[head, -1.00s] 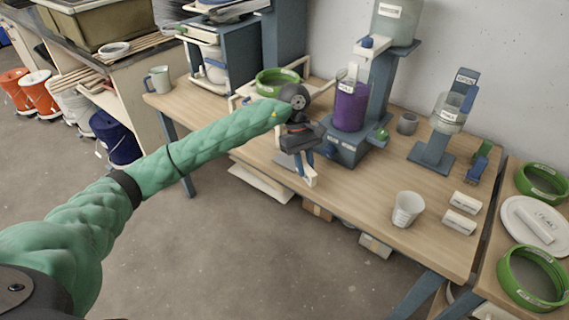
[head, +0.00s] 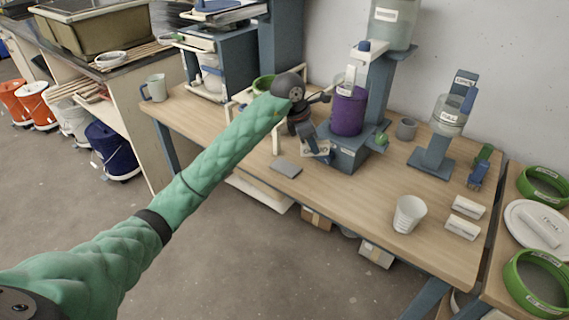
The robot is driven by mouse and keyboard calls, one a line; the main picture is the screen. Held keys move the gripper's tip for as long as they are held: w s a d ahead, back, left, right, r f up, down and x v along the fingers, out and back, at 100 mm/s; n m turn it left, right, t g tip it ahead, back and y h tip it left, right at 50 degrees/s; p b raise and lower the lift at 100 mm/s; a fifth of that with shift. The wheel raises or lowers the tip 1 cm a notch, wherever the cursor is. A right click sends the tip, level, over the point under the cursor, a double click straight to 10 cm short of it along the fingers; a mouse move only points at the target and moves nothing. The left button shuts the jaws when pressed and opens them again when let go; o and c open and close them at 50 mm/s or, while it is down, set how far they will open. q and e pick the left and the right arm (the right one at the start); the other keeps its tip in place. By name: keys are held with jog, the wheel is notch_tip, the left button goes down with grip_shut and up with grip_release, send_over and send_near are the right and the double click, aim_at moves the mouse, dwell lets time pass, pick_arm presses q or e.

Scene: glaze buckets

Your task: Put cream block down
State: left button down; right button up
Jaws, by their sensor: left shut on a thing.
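My left gripper (head: 318,153) is over the wooden table, in front of the purple container's blue stand. It is shut on a small pale piece that looks like the cream block (head: 317,147). The gripper hides much of the block, so I cannot tell whether it touches the table or the stand. Two whitish labelled blocks, an upper one (head: 468,207) and a lower one (head: 461,227), lie apart at the table's right side. My right gripper is not in view.
The purple container (head: 348,112) stands on its blue stand (head: 345,157) close to my gripper. A flat grey plate (head: 286,168) lies on the table (head: 335,205). A white cup (head: 408,214) stands near the front edge. The table between plate and cup is mostly clear.

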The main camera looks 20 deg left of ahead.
pick_arm(q)
jog(key=w+a+f+p, duration=0.1)
jog(key=a+f, duration=0.1)
jog(key=a, duration=0.1)
jog(key=w+a+f, duration=0.1)
jog(key=a+f, duration=0.1)
jog(key=a, duration=0.1)
jog(key=w+a+f+p, duration=0.1)
jog(key=a+f, duration=0.1)
jog(key=a, duration=0.2)
jog(key=shift+f+p, duration=0.1)
jog(key=shift+p, duration=0.25)
jog(key=shift+f, duration=0.2)
jog(key=shift+f+p, duration=0.55)
jog(key=shift+f, duration=0.4)
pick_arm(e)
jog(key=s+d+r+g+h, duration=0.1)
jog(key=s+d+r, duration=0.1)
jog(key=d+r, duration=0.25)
pick_arm(q)
jog(key=shift+f, duration=0.95)
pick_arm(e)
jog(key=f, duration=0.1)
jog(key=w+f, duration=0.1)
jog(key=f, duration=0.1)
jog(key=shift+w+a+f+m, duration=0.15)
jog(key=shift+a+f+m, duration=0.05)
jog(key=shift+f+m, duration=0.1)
